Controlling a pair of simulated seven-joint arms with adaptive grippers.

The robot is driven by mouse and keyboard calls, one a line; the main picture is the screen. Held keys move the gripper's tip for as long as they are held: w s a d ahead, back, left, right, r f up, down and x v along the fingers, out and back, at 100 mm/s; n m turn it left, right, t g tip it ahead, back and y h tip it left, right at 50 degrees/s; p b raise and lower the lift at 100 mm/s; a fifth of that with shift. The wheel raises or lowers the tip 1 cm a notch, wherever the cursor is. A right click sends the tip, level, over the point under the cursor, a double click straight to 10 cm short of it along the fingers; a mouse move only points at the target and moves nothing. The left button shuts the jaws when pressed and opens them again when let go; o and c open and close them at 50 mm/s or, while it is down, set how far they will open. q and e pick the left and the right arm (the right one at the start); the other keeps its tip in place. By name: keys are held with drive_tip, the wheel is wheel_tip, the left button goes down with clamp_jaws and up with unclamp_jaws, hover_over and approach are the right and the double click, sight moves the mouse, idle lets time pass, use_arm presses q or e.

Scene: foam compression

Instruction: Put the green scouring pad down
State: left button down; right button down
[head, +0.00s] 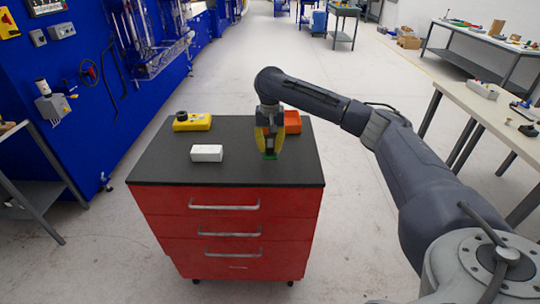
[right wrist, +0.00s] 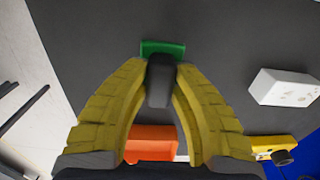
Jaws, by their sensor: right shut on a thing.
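The green scouring pad (head: 271,156) shows below my right gripper (head: 270,152), low over the front right part of the dark cabinet top (head: 240,173). In the right wrist view the pad's green edge (right wrist: 162,46) shows just past the fingertips (right wrist: 160,70). My right gripper's yellow fingers are closed together on the pad, with a dark grey piece between them. I cannot tell whether the pad touches the surface. Much of it is hidden by the fingers. My left gripper is not in view.
An orange-red box (head: 292,122) stands just behind the right gripper. A white block (head: 207,153) and a yellow device with a dark knob (head: 192,122) sit to the left on the cabinet top. The top's front strip is clear.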

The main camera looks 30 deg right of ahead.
sight(270, 155)
drive_tip(key=shift+f, duration=2)
drive_tip(key=shift+f, duration=0.15)
drive_tip(key=c, duration=1.2)
unclamp_jaws()
wheel_tip(270, 155, up, 12)
drive_tip(key=shift+r, duration=0.15)
